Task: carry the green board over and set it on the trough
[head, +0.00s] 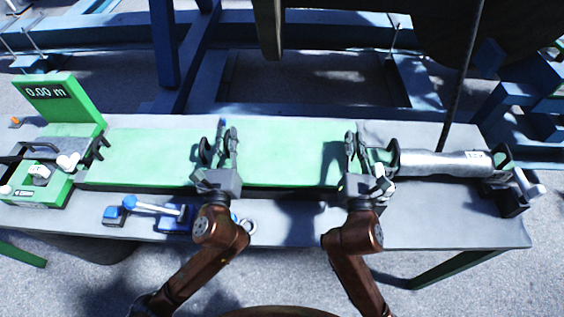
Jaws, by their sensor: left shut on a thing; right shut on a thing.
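The long green board (285,150) lies level across the grey bench, between the green meter at the left and a silver cylinder at the right. My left gripper (225,148) is shut on the board near its middle. My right gripper (354,150) is shut on it at its right end. The gripper bodies hide parts of the board's front edge. A dark strip shows under that front edge. I cannot make out the trough clearly, nor whether the board rests on something or hangs just above it.
The green meter (58,98) reads 0.00 m. The silver cylinder (445,163) lies right of my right gripper, beside a black clamp (510,198). A blue-handled tool (155,207) lies in front of the board. Blue frames (165,45) and a dark cable (463,80) stand behind the bench.

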